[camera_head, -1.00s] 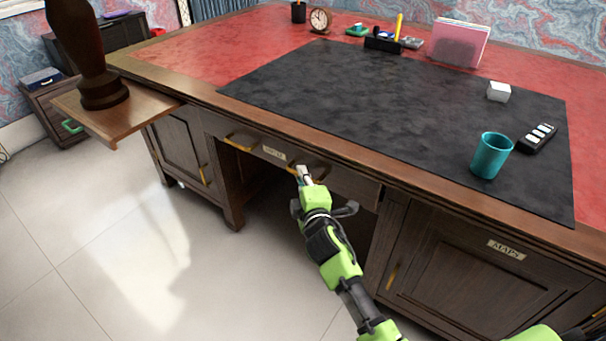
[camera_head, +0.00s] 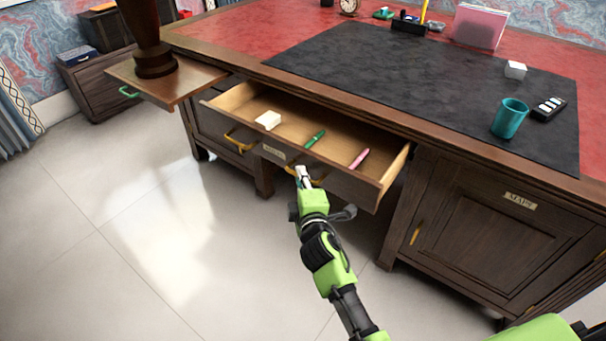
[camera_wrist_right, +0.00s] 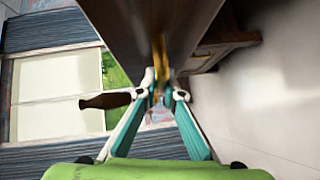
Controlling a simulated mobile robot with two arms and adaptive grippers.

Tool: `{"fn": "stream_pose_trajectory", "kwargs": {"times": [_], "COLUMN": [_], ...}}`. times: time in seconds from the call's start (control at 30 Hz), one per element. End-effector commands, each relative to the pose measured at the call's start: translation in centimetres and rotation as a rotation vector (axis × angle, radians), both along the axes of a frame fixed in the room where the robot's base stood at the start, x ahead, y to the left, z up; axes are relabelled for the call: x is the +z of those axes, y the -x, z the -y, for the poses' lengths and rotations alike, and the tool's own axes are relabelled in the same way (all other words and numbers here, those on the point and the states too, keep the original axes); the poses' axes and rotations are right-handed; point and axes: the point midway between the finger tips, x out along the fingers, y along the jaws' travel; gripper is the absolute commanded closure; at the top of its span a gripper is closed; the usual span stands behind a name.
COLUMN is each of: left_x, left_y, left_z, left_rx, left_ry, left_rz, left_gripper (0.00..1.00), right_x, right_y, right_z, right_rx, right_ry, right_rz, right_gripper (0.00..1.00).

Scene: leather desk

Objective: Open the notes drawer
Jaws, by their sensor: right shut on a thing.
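The notes drawer (camera_head: 222,105) stands pulled out from under the desk top in the head view, with its inside showing. It holds a cream block (camera_head: 268,120), a green pen (camera_head: 315,139) and a pink pen (camera_head: 359,158). A label (camera_head: 273,152) is on its front, too small to read surely. A yellow handle (camera_head: 240,140) shows on the front's left part. My right gripper (camera_head: 302,174) is at the drawer front, right of the label, shut on the yellow handle there. In the right wrist view the fingers (camera_wrist_right: 163,88) close around this handle (camera_wrist_right: 160,55). My left gripper is not in view.
The cabinet door labelled MAPS (camera_head: 490,240) is shut at the right. A side board (camera_head: 190,83) with a dark brown object (camera_head: 155,60) juts out at the left. A teal cup (camera_head: 509,118) stands on the black mat (camera_head: 420,100). The floor before the desk is clear.

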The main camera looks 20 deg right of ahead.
Motion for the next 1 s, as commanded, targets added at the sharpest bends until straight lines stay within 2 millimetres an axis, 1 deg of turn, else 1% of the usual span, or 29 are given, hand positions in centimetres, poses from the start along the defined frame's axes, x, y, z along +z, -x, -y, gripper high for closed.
{"fn": "stream_pose_trajectory", "kwargs": {"times": [0.47, 0.5, 0.57, 0.87, 1.0], "left_x": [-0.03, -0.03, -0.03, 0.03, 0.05], "left_y": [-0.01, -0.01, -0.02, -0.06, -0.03], "left_z": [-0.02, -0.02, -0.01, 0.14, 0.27], "left_rx": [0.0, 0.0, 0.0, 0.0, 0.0], "left_ry": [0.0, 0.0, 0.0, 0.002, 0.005], "left_rz": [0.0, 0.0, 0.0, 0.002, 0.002], "left_gripper": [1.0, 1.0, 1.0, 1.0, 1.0], "right_x": [-0.05, -0.05, -0.05, -0.02, 0.0], "right_y": [0.19, 0.19, 0.18, 0.17, 0.73], "right_z": [-0.21, -0.21, -0.2, -0.21, -0.27], "right_rx": [0.0, 0.0, 0.0, 0.0, 0.0], "right_ry": [0.0, 0.0, 0.0, 0.0, 0.001], "right_rz": [-0.001, -0.001, -0.001, 0.0, -0.001], "right_gripper": [1.0, 0.9, 0.74, 0.74, 0.74]}}
